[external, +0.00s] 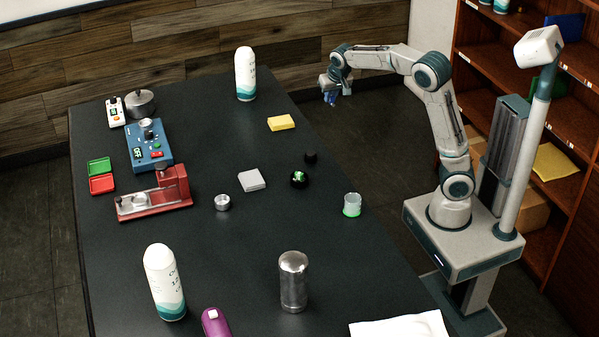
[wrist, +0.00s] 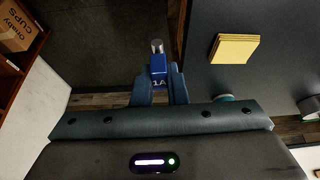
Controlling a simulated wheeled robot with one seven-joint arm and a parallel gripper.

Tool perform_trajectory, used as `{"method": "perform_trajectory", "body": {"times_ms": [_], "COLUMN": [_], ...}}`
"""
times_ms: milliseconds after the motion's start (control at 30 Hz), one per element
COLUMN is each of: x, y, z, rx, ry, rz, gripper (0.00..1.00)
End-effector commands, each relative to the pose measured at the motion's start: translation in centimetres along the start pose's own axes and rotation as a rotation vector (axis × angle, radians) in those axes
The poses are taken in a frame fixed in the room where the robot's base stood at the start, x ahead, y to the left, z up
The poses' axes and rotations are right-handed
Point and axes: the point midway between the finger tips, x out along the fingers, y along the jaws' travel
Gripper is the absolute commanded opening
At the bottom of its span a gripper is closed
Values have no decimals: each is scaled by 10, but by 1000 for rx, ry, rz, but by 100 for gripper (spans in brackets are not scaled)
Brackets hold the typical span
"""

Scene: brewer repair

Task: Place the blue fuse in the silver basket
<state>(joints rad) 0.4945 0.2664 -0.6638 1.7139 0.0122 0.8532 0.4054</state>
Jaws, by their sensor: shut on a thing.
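My gripper (external: 328,88) is raised beyond the right edge of the table in the external view. In the wrist view my gripper (wrist: 160,78) is shut on the blue fuse (wrist: 158,66), which has a metal end and a "1A" mark. The blue fuse (external: 332,100) shows small below my gripper in the external view. A small round silver cup (external: 222,203), which looks like the silver basket, sits upright on the dark table, left of its middle and well apart from my gripper. The bottom of its inside is too small to make out.
A yellow pad (external: 281,122) and a tall white bottle (external: 245,75) are farther back. A red device (external: 160,195) stands left of the cup.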

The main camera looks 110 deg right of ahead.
Motion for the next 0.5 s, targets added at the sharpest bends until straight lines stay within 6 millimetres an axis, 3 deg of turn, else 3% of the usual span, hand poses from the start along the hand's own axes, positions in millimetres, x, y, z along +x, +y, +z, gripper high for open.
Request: {"method": "perform_trajectory", "body": {"times_ms": [167,267,367,500], "x": [0,1,2,2], "y": [-4,-19,-50,-110], "z": [1,5,14,35], "rx": [1,3,17,74], "ry": [-4,-23,-69,-173], "rz": [1,4,11,29], "gripper": [0,0,0,0]}}
